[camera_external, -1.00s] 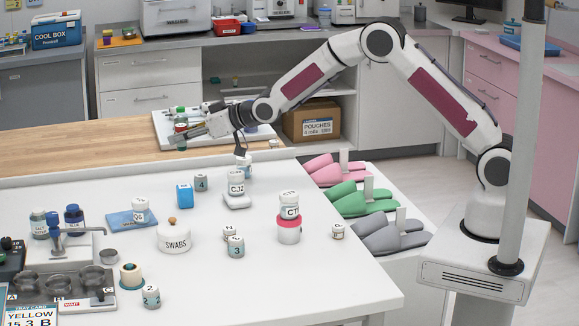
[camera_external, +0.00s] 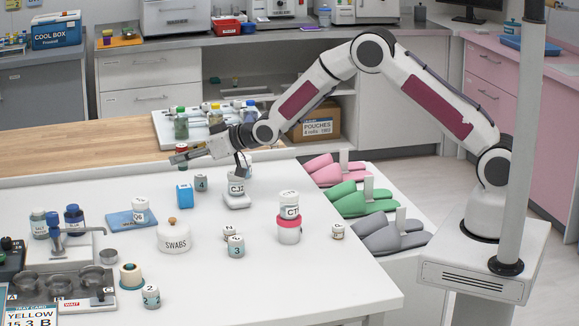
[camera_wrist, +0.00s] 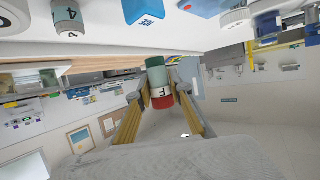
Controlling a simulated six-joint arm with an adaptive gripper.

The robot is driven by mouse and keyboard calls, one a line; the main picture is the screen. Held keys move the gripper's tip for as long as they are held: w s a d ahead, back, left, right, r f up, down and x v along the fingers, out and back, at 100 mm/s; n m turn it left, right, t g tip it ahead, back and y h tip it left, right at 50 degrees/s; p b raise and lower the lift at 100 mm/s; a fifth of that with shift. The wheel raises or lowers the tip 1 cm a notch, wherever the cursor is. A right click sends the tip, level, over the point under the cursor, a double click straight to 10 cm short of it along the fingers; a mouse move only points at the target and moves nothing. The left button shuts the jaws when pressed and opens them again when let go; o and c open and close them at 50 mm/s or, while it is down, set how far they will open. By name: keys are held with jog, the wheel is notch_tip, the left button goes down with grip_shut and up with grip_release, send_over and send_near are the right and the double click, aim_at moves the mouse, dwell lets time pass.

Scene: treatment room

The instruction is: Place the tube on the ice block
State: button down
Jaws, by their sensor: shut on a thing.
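The tube, with a red end, a white band marked F and a green end, sits between my fingers in the wrist view (camera_wrist: 158,82). In the external view the tube (camera_external: 182,148) is partly hidden by my gripper (camera_external: 180,156), which is shut on it above the far part of the white table. The blue block (camera_external: 184,195), which looks like the ice block, stands on the table below and slightly nearer the camera. It also shows at the top of the wrist view (camera_wrist: 150,10). The tube is apart from it, and the block's top looks bare.
A jar marked CJ2 (camera_external: 236,184) sits on a white stand to the right. A blue mat (camera_external: 118,219) bears a small jar at left. A rack of bottles (camera_external: 163,130) lies behind my gripper.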

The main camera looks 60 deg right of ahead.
aim_at(186, 170)
jog(key=shift+f, duration=0.3)
jog(key=shift+f, duration=1.9)
jog(key=shift+f, duration=0.1)
jog(key=c, duration=1.8)
grip_release()
jog(key=shift+s+r, duration=0.3)
jog(key=shift+s, duration=0.1)
jog(key=shift+v, duration=5.6)
